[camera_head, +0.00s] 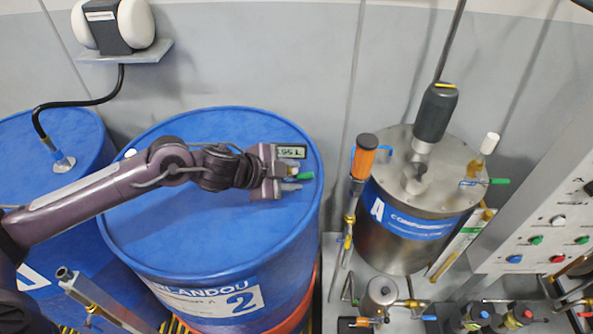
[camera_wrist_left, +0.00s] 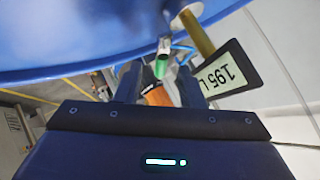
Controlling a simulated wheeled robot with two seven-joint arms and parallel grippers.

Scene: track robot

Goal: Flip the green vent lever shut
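A small green lever (camera_head: 305,176) shows at the right rim of the big blue drum (camera_head: 215,225), just past my left gripper (camera_head: 297,178). In the left wrist view the green lever (camera_wrist_left: 161,66) sits in front of the gap between the fingertips (camera_wrist_left: 160,85), beside a metal stub. The fingers stand apart, one on each side; I cannot tell whether either touches the lever. They partly hide its base. Another green-tipped lever (camera_head: 499,181) is on the steel tank at the right. My right gripper is not in view.
A display reading 195 L (camera_head: 290,152) stands close beside the gripper. An orange-handled fitting (camera_head: 363,157) stands between the drum and the steel tank (camera_head: 400,240). A button panel (camera_head: 545,235) is at the far right.

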